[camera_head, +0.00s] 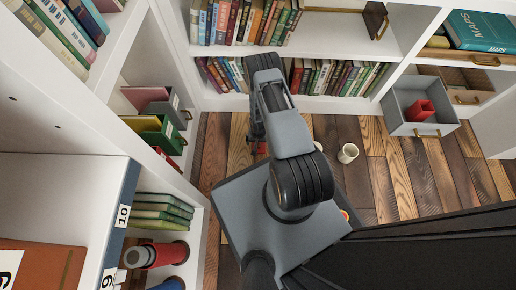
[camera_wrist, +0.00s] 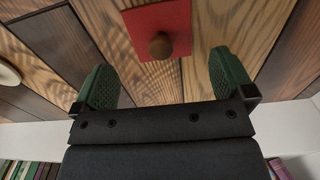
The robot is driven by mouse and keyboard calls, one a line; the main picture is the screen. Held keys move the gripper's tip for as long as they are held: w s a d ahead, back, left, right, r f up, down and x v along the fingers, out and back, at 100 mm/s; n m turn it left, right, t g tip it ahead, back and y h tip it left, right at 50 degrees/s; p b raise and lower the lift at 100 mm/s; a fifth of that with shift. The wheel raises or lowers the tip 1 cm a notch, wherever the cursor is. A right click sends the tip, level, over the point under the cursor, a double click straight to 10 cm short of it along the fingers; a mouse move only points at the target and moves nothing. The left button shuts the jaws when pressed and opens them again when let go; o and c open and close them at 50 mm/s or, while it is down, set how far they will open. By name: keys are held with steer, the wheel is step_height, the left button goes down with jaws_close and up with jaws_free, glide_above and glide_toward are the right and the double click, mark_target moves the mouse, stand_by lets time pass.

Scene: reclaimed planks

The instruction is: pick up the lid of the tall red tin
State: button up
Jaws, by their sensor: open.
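A red square top with a round brown knob (camera_wrist: 160,45) shows at the upper middle of the wrist view, over the plank floor. It looks like the tin's lid; I cannot tell how tall the body under it is. My gripper (camera_wrist: 163,68) is open, its two green pads apart on either side of the knob's line, with nothing between them. The knob is just beyond the fingertips in the picture. In the head view a small patch of red (camera_head: 262,148) shows beside my gripper (camera_head: 257,138); my arm hides most of that spot.
A pale cup (camera_head: 347,153) stands on the planks to the right. A grey open drawer (camera_head: 397,122) holds a red box (camera_head: 420,111). White bookshelves (camera_head: 340,38) line the back and left. A red cylinder (camera_head: 155,255) is on the lower left shelf.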

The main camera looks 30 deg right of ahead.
mark_target(258, 145)
steer(key=shift+a+f+b, duration=0.1)
steer(key=shift+f+b, duration=0.8)
steer(key=shift+f, duration=1.55)
steer(key=shift+c, duration=0.5)
steer(key=c, duration=0.8)
steer(key=shift+c, duration=0.2)
steer(key=shift+r, duration=0.1)
